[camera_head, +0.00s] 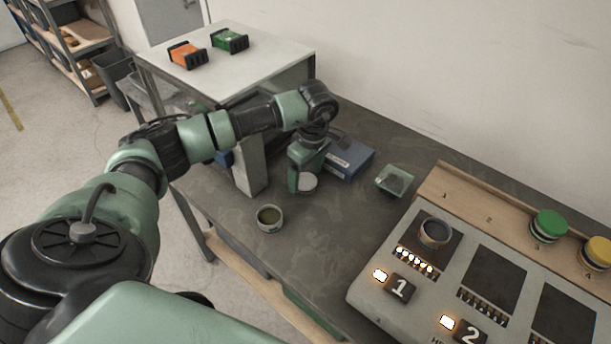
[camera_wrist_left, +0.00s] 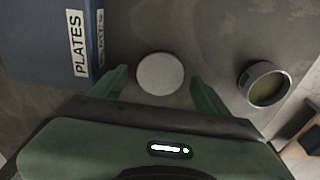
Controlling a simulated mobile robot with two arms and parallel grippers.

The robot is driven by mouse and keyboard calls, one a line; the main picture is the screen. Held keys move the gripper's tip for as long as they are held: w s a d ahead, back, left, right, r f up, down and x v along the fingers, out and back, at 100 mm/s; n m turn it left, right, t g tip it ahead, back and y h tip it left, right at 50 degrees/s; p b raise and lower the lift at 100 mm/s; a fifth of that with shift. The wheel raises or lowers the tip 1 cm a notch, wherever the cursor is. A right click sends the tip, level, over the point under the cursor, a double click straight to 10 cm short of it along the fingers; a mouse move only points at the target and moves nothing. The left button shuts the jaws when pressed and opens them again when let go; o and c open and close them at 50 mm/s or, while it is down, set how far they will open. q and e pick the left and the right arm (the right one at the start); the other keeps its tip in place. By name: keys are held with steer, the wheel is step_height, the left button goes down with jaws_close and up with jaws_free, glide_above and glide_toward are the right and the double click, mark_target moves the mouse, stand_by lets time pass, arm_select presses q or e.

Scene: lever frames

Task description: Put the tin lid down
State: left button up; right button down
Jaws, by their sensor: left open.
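A pale round tin lid (camera_head: 307,183) lies flat on the dark bench top, apart from the tin, and shows whole in the left wrist view (camera_wrist_left: 160,73). My left gripper (camera_head: 303,180) is above it, pointing down. Its two fingers stand apart with the lid seen between them (camera_wrist_left: 159,84), and neither seems to touch it. An open round tin (camera_head: 269,216) with a dull olive inside stands on the bench, to the right in the left wrist view (camera_wrist_left: 265,84). My right gripper is out of view.
A blue box (camera_head: 351,157) labelled PLATES stands close beside my left gripper. A small green, clear-topped box (camera_head: 394,180) is further right. A numbered panel (camera_head: 375,290) with a round tin (camera_head: 435,233) fills the right. The bench around the open tin is clear.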

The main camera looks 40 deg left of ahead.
mark_target(310, 183)
arm_select(q)
step_height(310, 183, up, 11)
steer(key=d+b, duration=0.1)
steer(key=shift+d, duration=0.15)
